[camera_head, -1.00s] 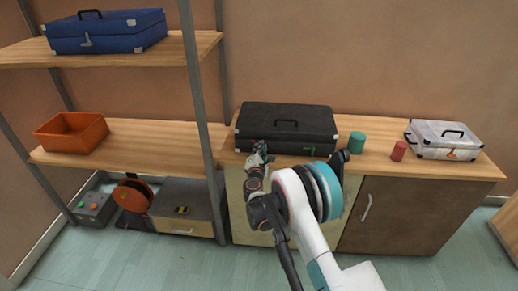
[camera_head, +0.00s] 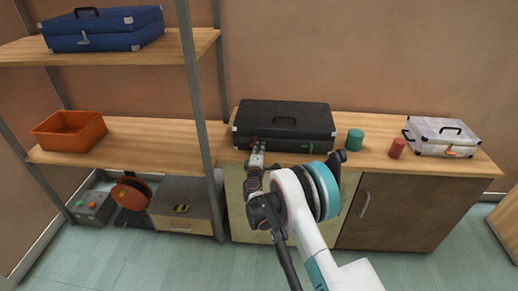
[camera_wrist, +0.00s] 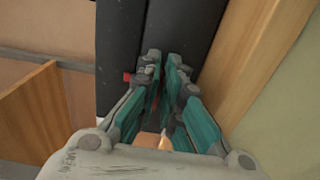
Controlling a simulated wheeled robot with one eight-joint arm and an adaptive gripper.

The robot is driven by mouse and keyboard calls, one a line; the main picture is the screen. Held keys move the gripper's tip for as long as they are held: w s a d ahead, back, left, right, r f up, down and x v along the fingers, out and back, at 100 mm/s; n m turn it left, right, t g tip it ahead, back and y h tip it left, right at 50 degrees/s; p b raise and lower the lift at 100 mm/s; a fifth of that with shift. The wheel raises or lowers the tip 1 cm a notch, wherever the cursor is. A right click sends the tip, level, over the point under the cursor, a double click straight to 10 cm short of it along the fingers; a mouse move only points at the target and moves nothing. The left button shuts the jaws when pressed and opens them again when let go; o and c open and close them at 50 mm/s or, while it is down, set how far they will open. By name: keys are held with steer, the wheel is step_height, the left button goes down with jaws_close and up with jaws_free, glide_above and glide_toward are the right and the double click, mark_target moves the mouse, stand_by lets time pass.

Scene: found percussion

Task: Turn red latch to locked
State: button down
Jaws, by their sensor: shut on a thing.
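A black case (camera_head: 290,113) lies on the wooden counter, its handle and latches on the front side. The red latch (camera_wrist: 127,76) shows as a small red piece beside my gripper's left finger in the wrist view; most of it is hidden by the fingers. My gripper (camera_wrist: 164,67) is at the left part of the case's front, its fingers closed together on the latch. In the head view my gripper (camera_head: 257,147) covers this spot, so the latch's angle cannot be told. A green latch (camera_head: 307,148) sits on the right part of the front.
On the counter (camera_head: 425,170), a teal cylinder (camera_head: 355,140), a red cylinder (camera_head: 396,148) and a white case (camera_head: 443,135) stand to the right. A shelf post (camera_head: 202,100) rises close on the left. The shelves hold a blue case (camera_head: 105,30) and an orange bin (camera_head: 70,130).

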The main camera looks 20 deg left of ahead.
steer(key=shift+f, duration=0.1)
stand_by(0.3)
steer(key=c, duration=1.8)
jaws_free()
steer(key=shift+o, duration=0.2)
steer(key=shift+s, duration=0.1)
steer(key=v, duration=1.2)
